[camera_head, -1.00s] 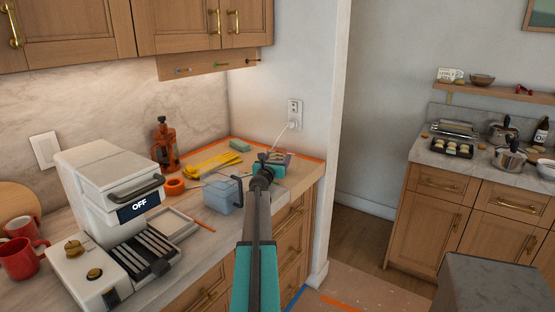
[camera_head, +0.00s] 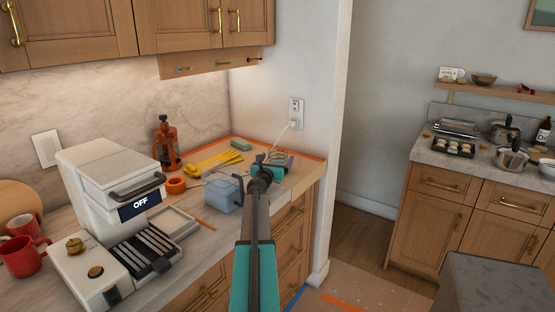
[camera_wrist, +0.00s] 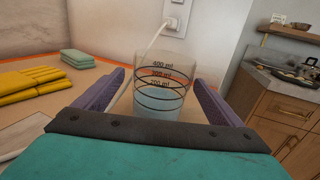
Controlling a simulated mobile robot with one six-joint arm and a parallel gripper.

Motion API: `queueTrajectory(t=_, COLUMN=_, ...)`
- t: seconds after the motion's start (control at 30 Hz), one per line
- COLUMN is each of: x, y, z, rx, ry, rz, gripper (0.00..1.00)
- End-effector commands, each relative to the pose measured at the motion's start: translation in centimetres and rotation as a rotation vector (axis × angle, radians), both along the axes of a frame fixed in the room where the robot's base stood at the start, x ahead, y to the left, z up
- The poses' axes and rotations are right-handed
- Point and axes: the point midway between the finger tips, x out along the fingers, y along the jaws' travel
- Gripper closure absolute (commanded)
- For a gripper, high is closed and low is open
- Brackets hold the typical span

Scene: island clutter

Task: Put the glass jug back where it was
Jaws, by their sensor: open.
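A clear glass jug (camera_wrist: 160,88) with dark rings and ml marks stands upright in the wrist view, with pale blue liquid in its lower part. It shows small and partly hidden behind my gripper in the head view (camera_head: 281,155). My gripper (camera_head: 274,165) is open at the counter's far right corner. In the wrist view its two purple fingers (camera_wrist: 159,77) lie to the left and right of the jug. I cannot tell whether either finger touches it. The jug's base is hidden behind the gripper's body.
A bluish clear container with a dark handle (camera_head: 222,192) stands just left of my arm. A white coffee machine (camera_head: 108,190) fills the left. A plugged-in cord (camera_head: 292,124) hangs behind the jug.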

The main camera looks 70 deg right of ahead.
Motion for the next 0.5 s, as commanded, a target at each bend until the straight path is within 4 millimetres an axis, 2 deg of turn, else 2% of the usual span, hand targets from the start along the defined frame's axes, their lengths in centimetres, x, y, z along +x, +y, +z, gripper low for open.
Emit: queueTrajectory(t=0.5, x=0.2, y=4.6, z=0.0, rx=0.000, ry=0.000, rz=0.004, gripper=0.10)
